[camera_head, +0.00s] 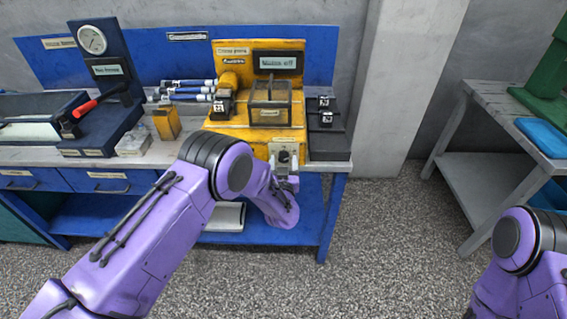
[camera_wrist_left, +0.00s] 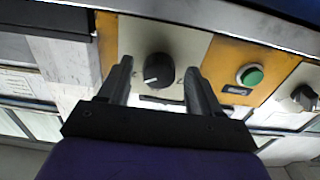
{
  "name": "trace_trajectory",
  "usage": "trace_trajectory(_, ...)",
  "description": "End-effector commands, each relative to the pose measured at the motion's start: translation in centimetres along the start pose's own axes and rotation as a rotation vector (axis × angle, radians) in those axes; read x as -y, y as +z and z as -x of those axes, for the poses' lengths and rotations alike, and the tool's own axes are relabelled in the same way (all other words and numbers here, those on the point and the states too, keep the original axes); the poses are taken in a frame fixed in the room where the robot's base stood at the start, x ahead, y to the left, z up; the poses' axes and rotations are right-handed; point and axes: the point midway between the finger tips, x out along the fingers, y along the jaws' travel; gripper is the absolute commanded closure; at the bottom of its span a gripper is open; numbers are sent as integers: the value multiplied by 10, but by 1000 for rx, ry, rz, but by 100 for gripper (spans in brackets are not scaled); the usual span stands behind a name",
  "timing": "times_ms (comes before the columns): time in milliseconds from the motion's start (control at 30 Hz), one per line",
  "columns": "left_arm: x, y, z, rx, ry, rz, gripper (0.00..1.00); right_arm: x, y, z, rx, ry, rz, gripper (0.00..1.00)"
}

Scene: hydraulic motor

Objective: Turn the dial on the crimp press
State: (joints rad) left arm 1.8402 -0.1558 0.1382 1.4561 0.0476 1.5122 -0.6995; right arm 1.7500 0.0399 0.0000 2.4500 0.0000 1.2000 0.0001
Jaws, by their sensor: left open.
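The yellow crimp press (camera_head: 258,88) stands on the blue bench in the head view, with a display reading something like "off". Its dial (camera_wrist_left: 159,70) is a round black knob with a white pointer mark on a pale plate. In the head view the dial (camera_head: 284,157) is small, low on the press front. My left gripper (camera_wrist_left: 160,72) is open, with one finger on each side of the dial; I cannot tell whether they touch it. In the head view my left wrist partly hides the gripper. My right gripper is out of view; only part of that arm shows.
A green button (camera_wrist_left: 249,75) and another dark knob (camera_wrist_left: 304,98) are right of the dial in the wrist view. A gauge press with a red lever (camera_head: 99,100) stands left on the bench. A grey side table (camera_head: 490,98) is at right, with open floor between.

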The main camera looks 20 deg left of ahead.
Motion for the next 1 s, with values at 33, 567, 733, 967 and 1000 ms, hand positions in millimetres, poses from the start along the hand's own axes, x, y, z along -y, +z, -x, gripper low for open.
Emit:
trace_trajectory(33, 0, 0, 0, 0, 0, 0, 36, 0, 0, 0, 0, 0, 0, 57)
trace_trajectory(567, 0, 1, 1, 1, 0, 41, 92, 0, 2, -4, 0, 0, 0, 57)
trace_trajectory(733, -1, 2, 1, 0, 1, 132, 92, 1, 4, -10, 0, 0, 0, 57)
trace_trajectory(967, -1, 3, 1, 0, -1, 328, 92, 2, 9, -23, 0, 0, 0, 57)
trace_trajectory(1000, -1, 3, 1, 0, -1, 366, 92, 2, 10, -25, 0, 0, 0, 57)
